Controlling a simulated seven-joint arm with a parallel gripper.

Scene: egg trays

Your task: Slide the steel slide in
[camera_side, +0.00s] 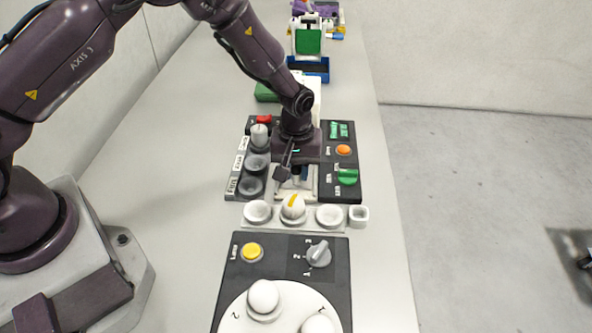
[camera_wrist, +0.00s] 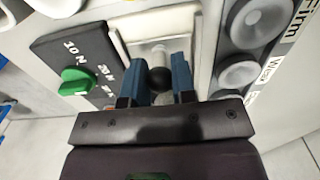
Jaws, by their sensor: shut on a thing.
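The steel slide (camera_wrist: 160,49) is a pale plate in a raised cream frame (camera_wrist: 121,47), seen in the wrist view. A round black knob (camera_wrist: 160,78) stands in front of it, between the two blue fingers of my gripper (camera_wrist: 161,66). My gripper is shut on this knob. In the side view my gripper (camera_side: 297,178) reaches down over the pale frame (camera_side: 311,186) in the middle of the dark panel. My wrist and fingers hide much of the slide there, and how far it sits in cannot be told.
A green rotary switch (camera_side: 347,177) and an orange button (camera_side: 343,150) are right of the frame. Grey cups (camera_side: 252,187) line its left. In front, a pale cup row holds a yellow-marked egg (camera_side: 293,206). A white turntable (camera_side: 244,316) with eggs is nearest.

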